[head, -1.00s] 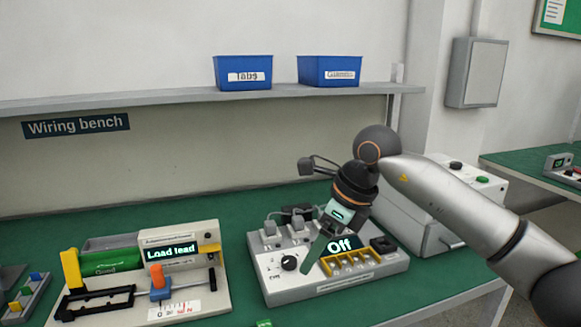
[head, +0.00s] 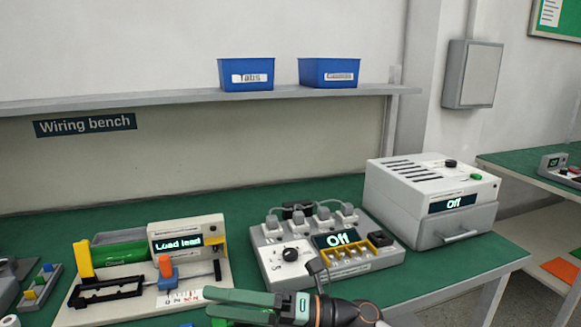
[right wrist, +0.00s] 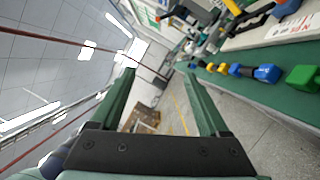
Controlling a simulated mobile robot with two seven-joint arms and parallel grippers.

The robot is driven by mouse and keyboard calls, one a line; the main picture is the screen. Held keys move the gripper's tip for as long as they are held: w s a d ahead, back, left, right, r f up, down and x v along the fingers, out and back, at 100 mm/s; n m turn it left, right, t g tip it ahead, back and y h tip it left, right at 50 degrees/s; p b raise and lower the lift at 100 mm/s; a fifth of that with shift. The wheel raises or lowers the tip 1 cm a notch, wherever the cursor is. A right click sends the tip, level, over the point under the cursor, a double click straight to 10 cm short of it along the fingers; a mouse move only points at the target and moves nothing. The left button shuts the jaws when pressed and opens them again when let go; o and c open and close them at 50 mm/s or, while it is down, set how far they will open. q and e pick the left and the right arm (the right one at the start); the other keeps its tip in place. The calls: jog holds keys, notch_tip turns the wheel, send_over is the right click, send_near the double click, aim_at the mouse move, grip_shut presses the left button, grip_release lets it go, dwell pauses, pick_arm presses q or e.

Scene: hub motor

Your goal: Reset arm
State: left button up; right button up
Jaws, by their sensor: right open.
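My right gripper (head: 207,302) is low at the bottom centre of the head view, its green fingers pointing left, in front of the grey power unit (head: 275,265). It is open with nothing between its fingers. In the right wrist view the two fingers (right wrist: 157,68) stand wide apart with only floor and room behind them. My right arm enters at the bottom of the head view. My left gripper is not in view.
On the green bench stand a "Load lead" station (head: 175,241), a vented grey box (head: 433,168) reading "Off", and a block with coloured parts (head: 40,285) at left. Blue bins (head: 246,88) sit on the shelf above. Open floor shows in the right wrist view.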

jog(key=w+d+f+m+t+h, duration=0.2)
jog(key=d+f+m+t+h, duration=0.45)
jog(key=m, duration=0.75)
jog(key=w+d+f+m+t+h, duration=0.1)
jog(key=d+f+m+t+h, duration=0.3)
jog(key=d+f+m+t, duration=0.65)
jog(key=s+d+f+m+g+h, duration=0.2)
jog(key=s+f+m+h, duration=0.15)
jog(key=f+m, duration=0.2)
jog(key=s+d+f+m+g+h, duration=0.2)
jog(key=s+f+m, duration=0.2)
jog(key=f+m, duration=0.15)
jog(key=s+d+f+m+g, duration=0.3)
jog(key=s+f+g, duration=0.1)
jog(key=s+f, duration=0.5)
pick_arm(q)
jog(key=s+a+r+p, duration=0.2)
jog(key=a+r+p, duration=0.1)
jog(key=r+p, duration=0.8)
jog(key=p, duration=0.4)
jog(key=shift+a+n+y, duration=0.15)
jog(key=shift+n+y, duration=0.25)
pick_arm(e)
notch_tip(320, 180, up, 12)
jog(key=s+d+h, duration=0.1)
jog(key=s+d, duration=0.1)
jog(key=shift+s+d+r+h, duration=0.2)
jog(key=shift+s+d+h, duration=0.05)
jog(key=shift+d+h, duration=0.05)
